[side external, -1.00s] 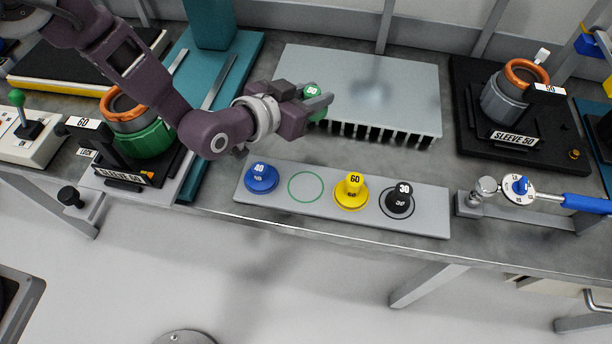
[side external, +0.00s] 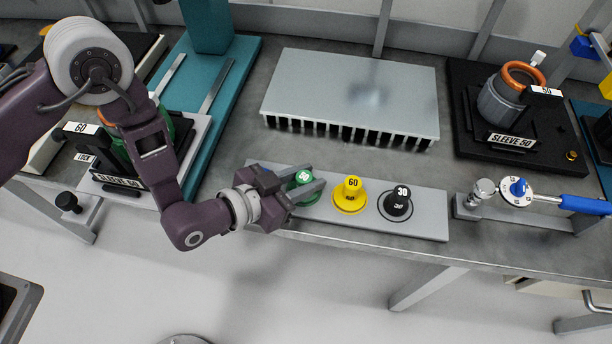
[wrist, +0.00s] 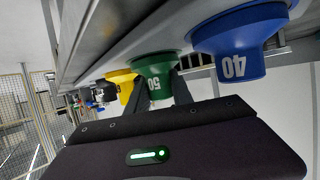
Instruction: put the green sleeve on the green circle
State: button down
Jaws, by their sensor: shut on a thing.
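The green sleeve (side external: 304,177), marked 50, stands upright over the spot of the green circle on the grey strip plate (side external: 425,222). It also shows in the wrist view (wrist: 153,72), with its wide base at or very close to the plate; I cannot tell whether it touches. My gripper (side external: 315,181) comes in from the left, low and nearly level, and is shut on the green sleeve with one finger on each side. In the wrist view both fingers (wrist: 161,92) flank its narrow part. The green circle is hidden under the sleeve and gripper.
The yellow sleeve (side external: 352,192) stands just right of the green one, then the black sleeve (side external: 398,203). The blue sleeve (wrist: 232,45) is close on the other side, hidden behind my gripper in the side view. A grey finned block (side external: 350,95) lies behind the plate.

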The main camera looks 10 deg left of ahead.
jog(key=shift+f, duration=0.1)
jog(key=c, duration=1.1)
grip_release()
jog(key=shift+s+a+r, duration=0.1)
jog(key=shift+r, duration=0.1)
jog(key=v, duration=1)
jog(key=shift+s+a, duration=0.25)
jog(key=shift+s+a+r, duration=0.25)
jog(key=shift+s+r, duration=0.15)
